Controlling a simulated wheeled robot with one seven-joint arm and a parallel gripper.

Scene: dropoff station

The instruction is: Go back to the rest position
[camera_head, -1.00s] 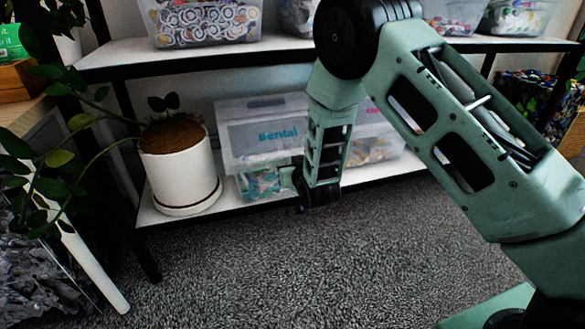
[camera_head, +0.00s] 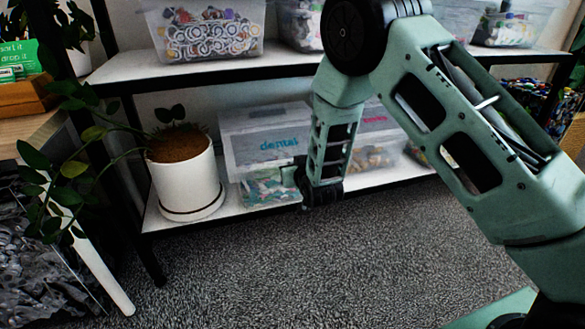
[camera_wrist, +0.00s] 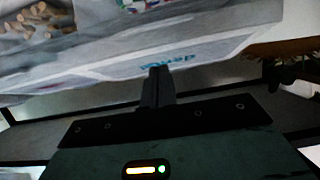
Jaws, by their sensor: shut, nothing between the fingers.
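My green arm reaches across the right half of the head view and bends down at a black joint. My gripper's fingers show in the wrist view (camera_wrist: 158,88), together as one dark bar with nothing between them. In the head view the far end of my arm hangs in front of the lower shelf, and the fingers are hidden there. Behind it stands a clear bin labelled "dental" (camera_head: 262,145); its lettered side also fills the upper wrist view (camera_wrist: 120,65). I cannot tell whether the fingers touch the bin.
A white potted plant (camera_head: 188,185) stands on the lower shelf, left of my arm. Clear bins (camera_head: 208,32) fill the upper shelf (camera_head: 190,72). A wooden table (camera_head: 25,130) with a green sign (camera_head: 18,58) is at the left. The grey carpet (camera_head: 300,265) in front is clear.

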